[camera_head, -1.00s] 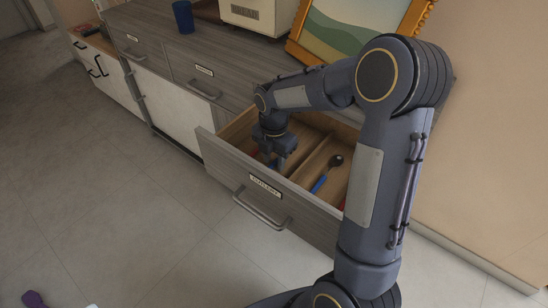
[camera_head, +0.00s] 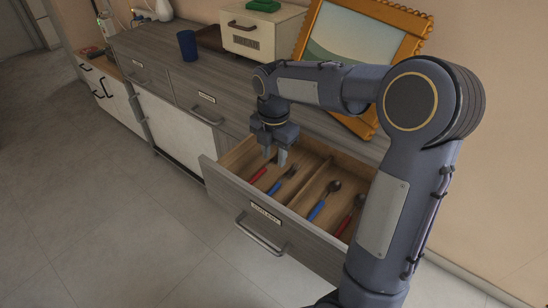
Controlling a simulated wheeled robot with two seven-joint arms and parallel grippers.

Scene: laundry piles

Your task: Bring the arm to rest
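My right arm reaches in from the right, over the open drawer (camera_head: 226,196). My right gripper (camera_head: 275,156) points down above the drawer's left compartment. Its two fingers are apart with nothing between them. Below it in that compartment lie a red-handled utensil (camera_head: 258,174) and a blue-handled utensil (camera_head: 276,186). In the compartment to the right lie a blue-handled spoon (camera_head: 318,207) and a red-handled spoon (camera_head: 346,221), partly hidden by my arm. My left gripper is not in view.
The grey wooden counter (camera_head: 160,60) runs along the wall. On it stand a blue cup (camera_head: 187,45), a white box-like appliance (camera_head: 252,32) and an orange-framed picture (camera_head: 350,40). The floor (camera_head: 110,210) in front is clear.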

